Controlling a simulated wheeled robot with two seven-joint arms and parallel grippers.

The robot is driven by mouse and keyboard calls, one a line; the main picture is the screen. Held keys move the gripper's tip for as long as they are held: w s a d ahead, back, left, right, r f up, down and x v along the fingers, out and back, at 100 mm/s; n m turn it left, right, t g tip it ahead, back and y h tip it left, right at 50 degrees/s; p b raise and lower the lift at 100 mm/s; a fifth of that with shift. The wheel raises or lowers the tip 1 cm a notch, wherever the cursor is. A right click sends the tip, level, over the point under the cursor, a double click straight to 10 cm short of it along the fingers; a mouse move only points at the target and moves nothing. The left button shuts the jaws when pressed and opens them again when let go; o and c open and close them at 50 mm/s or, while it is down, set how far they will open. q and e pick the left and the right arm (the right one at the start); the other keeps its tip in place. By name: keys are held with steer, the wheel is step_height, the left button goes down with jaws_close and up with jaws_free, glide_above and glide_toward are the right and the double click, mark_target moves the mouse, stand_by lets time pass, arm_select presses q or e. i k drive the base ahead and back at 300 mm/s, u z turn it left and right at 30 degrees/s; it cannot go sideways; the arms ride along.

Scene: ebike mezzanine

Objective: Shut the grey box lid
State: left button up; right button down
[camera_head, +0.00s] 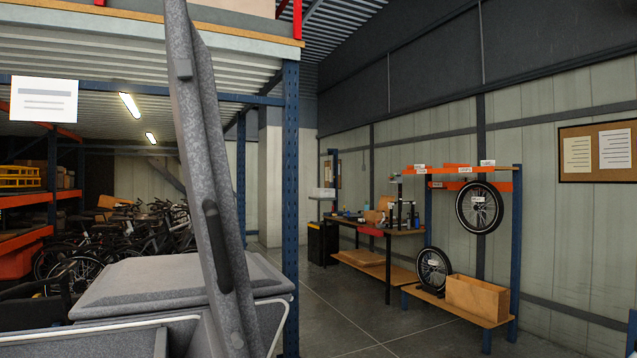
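A speckled grey lid (201,140) stands open and close to upright, seen nearly edge-on, rising from the bottom of the view past the top edge. A dark recessed grip (217,245) shows on it. Below it, at the bottom left, is part of a grey box (110,343) with a pale rim; most of the box is cut off by the frame. Behind the lid lies a broad, flat grey top (150,281), which looks like a second, shut lid. Neither of my grippers is in view.
A blue post (290,190) of the mezzanine stands just behind the lid. Several bikes (150,230) are parked at the left. A workbench (385,232) and a wheel stand (460,305) line the right wall. The grey floor (345,315) between is clear.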

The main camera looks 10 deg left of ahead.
mark_target(192, 89)
steer(key=u, duration=0.2)
steer(key=i, duration=1.25)
steer(key=u, duration=0.75)
